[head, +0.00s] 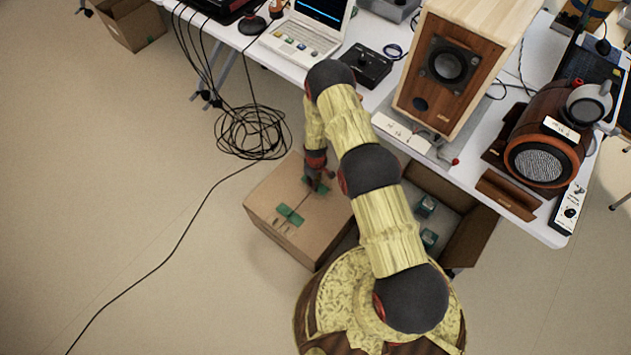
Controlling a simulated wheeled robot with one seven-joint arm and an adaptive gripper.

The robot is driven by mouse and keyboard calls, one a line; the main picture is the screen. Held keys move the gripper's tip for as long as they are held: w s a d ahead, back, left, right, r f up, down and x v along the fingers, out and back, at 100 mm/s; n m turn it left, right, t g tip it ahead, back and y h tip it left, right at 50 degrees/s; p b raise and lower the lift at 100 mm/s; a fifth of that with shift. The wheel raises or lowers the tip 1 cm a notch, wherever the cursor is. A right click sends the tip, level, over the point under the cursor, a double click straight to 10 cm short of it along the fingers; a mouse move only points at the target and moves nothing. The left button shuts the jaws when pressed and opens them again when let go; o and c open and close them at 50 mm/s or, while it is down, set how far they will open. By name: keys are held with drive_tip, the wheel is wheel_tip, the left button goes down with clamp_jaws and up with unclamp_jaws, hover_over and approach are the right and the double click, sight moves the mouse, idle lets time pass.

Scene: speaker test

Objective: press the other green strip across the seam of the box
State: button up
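The closed cardboard box (268,188) stands on the floor left of my arm. One green strip (290,216) lies on its top toward the near left side, apparently across the seam. My gripper (320,184) points down at the box top, farther back along the seam. A second green patch, the other strip (309,181), shows right at the fingertips. My fingers partly cover it, and I cannot tell whether it lies flat on the cardboard or is held. The finger gap is too small to make out.
An open cardboard box (478,238) with green-marked items stands right of my arm, partly under the white table (383,93). The table carries a wooden speaker (425,100), a laptop and a brown round device (545,140). Tangled black cables (252,132) lie left; the left floor is mostly clear.

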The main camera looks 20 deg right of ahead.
drive_tip(key=shift+f+b, duration=0.9)
drive_tip(key=shift+f, duration=0.4)
drive_tip(key=shift+c, duration=0.7)
drive_tip(key=o, duration=0.9)
drive_tip(key=shift+r, duration=0.1)
drive_tip(key=shift+r+p, duration=2.35)
drive_tip(key=shift+r, duration=1.6)
